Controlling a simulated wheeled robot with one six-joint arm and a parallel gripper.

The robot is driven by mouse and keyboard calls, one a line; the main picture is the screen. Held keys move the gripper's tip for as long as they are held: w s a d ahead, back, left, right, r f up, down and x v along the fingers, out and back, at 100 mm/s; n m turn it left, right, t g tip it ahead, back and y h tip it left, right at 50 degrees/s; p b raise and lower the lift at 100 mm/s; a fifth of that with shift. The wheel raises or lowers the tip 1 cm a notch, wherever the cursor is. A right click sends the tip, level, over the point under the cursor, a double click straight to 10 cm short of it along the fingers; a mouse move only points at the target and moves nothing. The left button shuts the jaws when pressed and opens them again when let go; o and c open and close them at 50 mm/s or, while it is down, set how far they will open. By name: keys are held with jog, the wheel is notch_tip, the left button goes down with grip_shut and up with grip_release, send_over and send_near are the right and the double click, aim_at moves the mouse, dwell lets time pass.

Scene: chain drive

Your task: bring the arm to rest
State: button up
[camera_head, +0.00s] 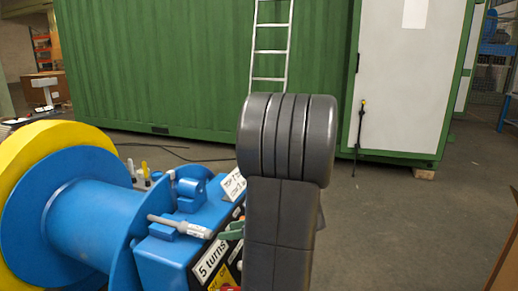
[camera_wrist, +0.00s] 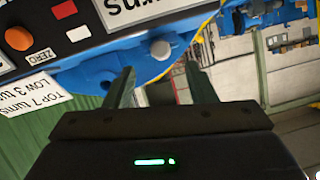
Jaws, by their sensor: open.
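My gripper (camera_wrist: 160,78) shows in the wrist view with its two greenish fingers spread apart and nothing between them. Beyond the fingers is the blue winch-like machine (camera_wrist: 105,50), seen upside down, with an orange knob (camera_wrist: 18,38) and a grey-white round knob (camera_wrist: 160,49). I cannot tell the exact gap between fingers and machine. In the head view my dark grey arm stands upright in the middle and hides most of the gripper. The blue machine (camera_head: 165,262) is left of the arm, with a "5 turns" label and a grey handle (camera_head: 180,226).
A large blue and yellow drum (camera_head: 100,225) fills the lower left. A green container (camera_head: 160,70) with a white door (camera_head: 405,80) and a ladder (camera_head: 270,45) stands behind. A dark cable (camera_head: 180,155) lies on the floor.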

aim_at(211, 234)
jog(key=x, duration=0.8)
jog(key=shift+a+f, duration=0.1)
jog(key=shift+a, duration=0.2)
jog(key=shift+p, duration=0.3)
jog(key=shift+d, duration=0.2)
